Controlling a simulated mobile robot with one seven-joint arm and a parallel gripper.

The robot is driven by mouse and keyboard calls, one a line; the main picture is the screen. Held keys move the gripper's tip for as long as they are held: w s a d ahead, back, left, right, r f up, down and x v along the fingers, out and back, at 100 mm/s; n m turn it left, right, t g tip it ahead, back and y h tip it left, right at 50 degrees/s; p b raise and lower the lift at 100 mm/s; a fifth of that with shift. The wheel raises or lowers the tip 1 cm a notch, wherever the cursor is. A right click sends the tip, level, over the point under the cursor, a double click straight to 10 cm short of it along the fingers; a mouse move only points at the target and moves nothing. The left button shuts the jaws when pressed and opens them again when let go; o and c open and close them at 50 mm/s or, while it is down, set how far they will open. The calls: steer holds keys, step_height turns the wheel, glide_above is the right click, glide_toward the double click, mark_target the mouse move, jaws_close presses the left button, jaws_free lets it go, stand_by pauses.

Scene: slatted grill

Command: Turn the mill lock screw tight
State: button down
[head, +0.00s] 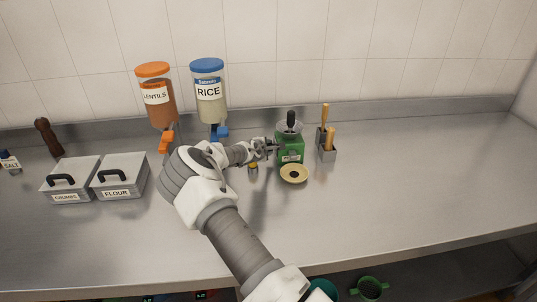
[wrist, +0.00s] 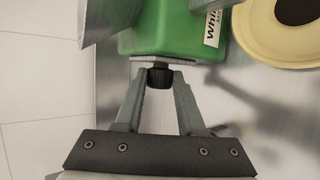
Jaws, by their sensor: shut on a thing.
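The green mill (head: 290,155) stands upright on the steel counter, with a clear hopper and a black handle on top. Its green body (wrist: 165,35) and part of a white label fill the top of the wrist view. The black lock screw (wrist: 160,78) sticks out of the mill's side facing my gripper. My gripper (wrist: 161,80) is shut on the screw, one finger on each side of its knob. In the head view my gripper (head: 272,146) reaches the mill's left side, and the screw is too small to make out there.
A round cream dish (head: 294,173) with a dark centre lies before the mill. Grey holders (head: 327,155) with wooden-handled tools stand to its right. A small jar (head: 253,168) sits below my wrist. The lentils (head: 156,95) and rice (head: 208,90) dispensers stand behind left. The right counter is clear.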

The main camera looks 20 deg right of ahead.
steer(key=shift+s+a+f+m+t+h+b, duration=0.1)
steer(key=shift+f+m+t+h+b, duration=0.4)
steer(key=shift+b, duration=1.6)
steer(key=shift+s+f+n+t+h+b, duration=0.15)
steer(key=shift+t+b, duration=0.75)
steer(key=shift+b, duration=1.2)
steer(key=shift+w+b, duration=0.1)
steer(key=shift+b, duration=1)
steer(key=shift+m+t+h+b, duration=0.25)
steer(key=shift+t+b, duration=0.35)
steer(key=shift+b, duration=0.55)
steer(key=shift+r+b, duration=0.25)
steer(key=shift+b, duration=0.25)
steer(key=c, duration=0.5)
jaws_free()
steer(key=shift+v, duration=3.75)
steer(key=shift+f, duration=0.1)
